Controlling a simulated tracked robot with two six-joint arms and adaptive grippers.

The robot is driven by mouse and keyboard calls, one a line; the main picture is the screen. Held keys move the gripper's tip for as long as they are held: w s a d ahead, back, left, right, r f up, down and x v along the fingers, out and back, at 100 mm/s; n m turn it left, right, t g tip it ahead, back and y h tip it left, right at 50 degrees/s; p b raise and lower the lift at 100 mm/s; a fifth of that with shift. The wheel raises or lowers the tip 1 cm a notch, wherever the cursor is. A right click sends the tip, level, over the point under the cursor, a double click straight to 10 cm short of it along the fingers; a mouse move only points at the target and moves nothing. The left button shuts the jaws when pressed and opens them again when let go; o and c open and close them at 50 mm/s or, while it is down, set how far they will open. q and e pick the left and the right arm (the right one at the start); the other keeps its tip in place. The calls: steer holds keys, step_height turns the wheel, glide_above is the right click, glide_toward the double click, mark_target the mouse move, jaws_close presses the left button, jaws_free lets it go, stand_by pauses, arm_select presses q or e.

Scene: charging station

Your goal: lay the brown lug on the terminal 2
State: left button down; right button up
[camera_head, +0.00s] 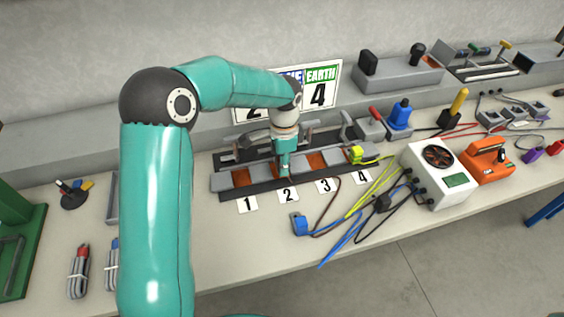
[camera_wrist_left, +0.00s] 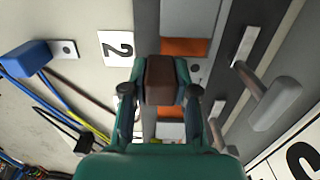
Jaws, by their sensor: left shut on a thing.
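My left gripper (camera_head: 284,172) is over the terminal block (camera_head: 266,180), at the number 2 card (camera_head: 288,195). In the left wrist view its fingers (camera_wrist_left: 160,95) are shut on the brown lug (camera_wrist_left: 160,78). In that view the lug overlaps the strip between two copper pads. The upper pad (camera_wrist_left: 185,47), in line with the number 2 card (camera_wrist_left: 117,48), is bare where it shows. I cannot tell whether the lug touches the block. In the head view the gripper hides the lug and most of terminal 2. My right gripper is out of view.
A yellow-green lug (camera_head: 357,154) is at terminal 4. Terminal 3 (camera_head: 317,160) looks bare. A blue lug (camera_head: 300,225) and several loose wires lie in front of the block. Handles (camera_wrist_left: 275,103) stand behind it, near the number board (camera_head: 322,88).

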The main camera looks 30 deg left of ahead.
arm_select(q)
steer(key=shift+f+b, duration=0.95)
steer(key=shift+f, duration=0.5)
steer(key=c, duration=0.8)
jaws_free()
steer(key=shift+r, duration=0.1)
steer(key=r, duration=1.1)
steer(key=shift+w+d+r, duration=0.1)
steer(key=shift+w+r, duration=0.1)
steer(key=shift+r, duration=0.2)
